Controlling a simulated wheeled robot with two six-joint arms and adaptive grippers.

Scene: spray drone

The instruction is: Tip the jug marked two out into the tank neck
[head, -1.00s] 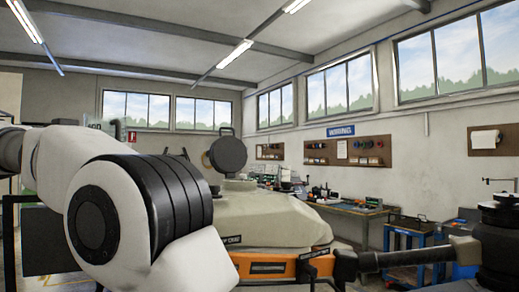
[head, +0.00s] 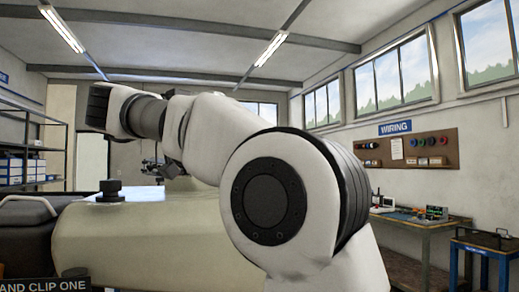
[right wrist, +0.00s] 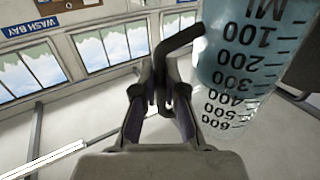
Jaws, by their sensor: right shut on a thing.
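In the right wrist view, my right gripper (right wrist: 160,100) is shut on the dark handle of a clear jug (right wrist: 238,70). The jug has ML marks from 100 to 600 and a bluish tint inside. In the head view, the pale cream tank (head: 130,245) lies ahead at the left and centre, with a black knob or cap (head: 110,190) on top. One of my arms covers much of the tank, and I cannot make out the open neck. My left gripper is not in view.
Shelves with boxes (head: 22,168) stand at the far left. A workbench (head: 420,222) and a blue cart (head: 490,250) stand along the right wall. A dark part labelled "AND CLIP ONE" (head: 45,284) is at the lower left.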

